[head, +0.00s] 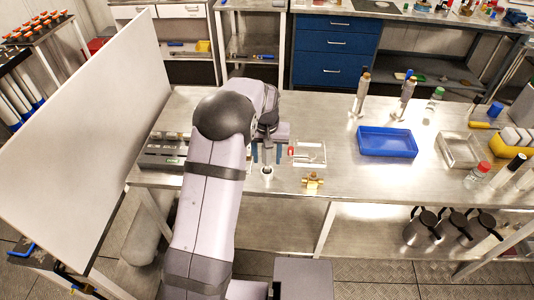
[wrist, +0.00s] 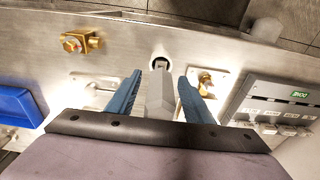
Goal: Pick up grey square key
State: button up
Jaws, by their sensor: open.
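The grey square key (wrist: 158,95) is a light grey, flat-sided post between my fingers in the wrist view. Its far end is by a round hole or ring (wrist: 160,63) on the bench top. It also shows small and partly hidden under my wrist in the head view (head: 267,160). My gripper (wrist: 160,78) has two blue fingers, one on each side of the key, with gaps visible. In the head view my gripper (head: 267,154) points down at the bench near its front edge. I cannot tell whether the key stands in the hole.
A brass fitting (head: 313,180) and a clear plate (head: 308,153) lie to the right. A grey module (head: 163,150) stands to the left by a white panel (head: 85,90). A blue tray (head: 387,142) sits further right, with metal bench top (head: 345,180) free before it.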

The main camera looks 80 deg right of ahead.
jog(key=shift+d+f, duration=0.1)
jog(key=shift+f, duration=0.85)
jog(key=c, duration=1.1)
notch_tip(320, 180, up, 10)
jog(key=b, duration=0.2)
jog(key=shift+r+b, duration=0.1)
jog(key=shift+b, duration=0.25)
